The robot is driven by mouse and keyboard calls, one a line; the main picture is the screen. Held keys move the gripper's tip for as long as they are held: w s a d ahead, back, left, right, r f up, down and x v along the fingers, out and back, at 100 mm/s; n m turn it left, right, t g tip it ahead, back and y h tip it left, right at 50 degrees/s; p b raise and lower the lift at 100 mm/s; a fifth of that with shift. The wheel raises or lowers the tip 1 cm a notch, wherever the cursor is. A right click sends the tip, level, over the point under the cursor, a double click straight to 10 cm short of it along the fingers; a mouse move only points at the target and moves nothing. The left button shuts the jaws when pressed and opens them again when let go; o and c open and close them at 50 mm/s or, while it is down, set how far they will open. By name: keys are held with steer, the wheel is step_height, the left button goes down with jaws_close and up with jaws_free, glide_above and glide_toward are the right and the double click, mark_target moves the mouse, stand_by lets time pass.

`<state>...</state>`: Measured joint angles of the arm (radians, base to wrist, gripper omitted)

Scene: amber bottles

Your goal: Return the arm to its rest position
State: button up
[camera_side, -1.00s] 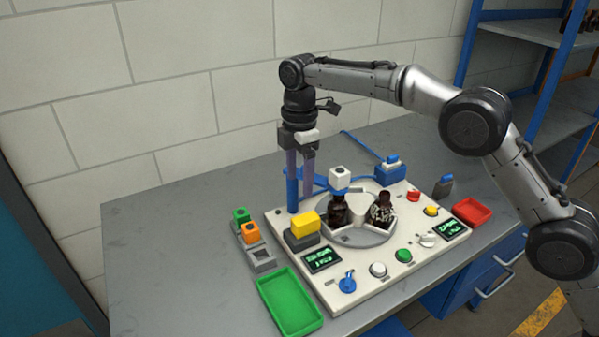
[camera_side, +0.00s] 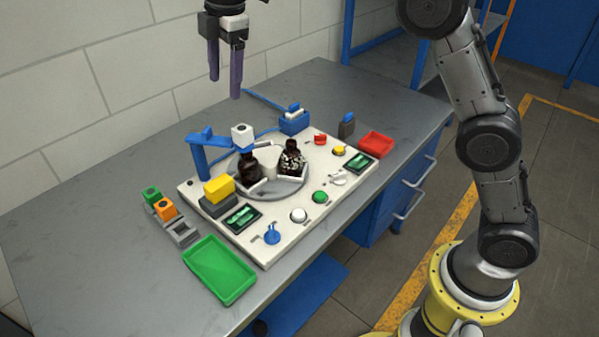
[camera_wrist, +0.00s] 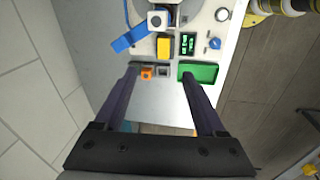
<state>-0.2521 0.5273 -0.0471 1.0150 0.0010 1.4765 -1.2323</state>
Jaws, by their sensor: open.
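My gripper (camera_side: 226,88) hangs fingers-down, high above the back of the bench in the side view, apart from everything on it. Its two purple-grey fingers also show spread apart in the wrist view (camera_wrist: 165,80), with nothing between them. On the white panel (camera_side: 268,250), two dark amber bottles stand on a round grey turntable (camera_side: 285,191). In the wrist view the bottles are not clearly visible.
A blue post with an arm (camera_side: 199,158) rises at the panel's left. A green tray (camera_side: 220,268) and small coloured blocks lie to its left and front. A red tray (camera_side: 376,144) lies right. The back left of the grey bench (camera_side: 90,195) is clear.

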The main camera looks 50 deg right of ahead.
steer(key=s+d+r+m+t, duration=0.1)
steer(key=s+d+r+m, duration=0.2)
steer(key=s, duration=0.4)
steer(key=s+d+r+m+t, duration=0.1)
steer(key=s+d+r, duration=0.1)
steer(key=s+d, duration=0.35)
steer(key=s+d+r+m+t, duration=0.1)
steer(key=s+d+r+m, duration=0.15)
steer(key=s, duration=0.55)
steer(key=s+d+f+m, duration=0.2)
steer(key=s+f+m, duration=0.8)
steer(key=s+f, duration=0.4)
steer(key=shift+s+f+t+h, duration=0.15)
steer(key=shift+f+t+h, duration=0.15)
steer(key=shift+f, duration=0.05)
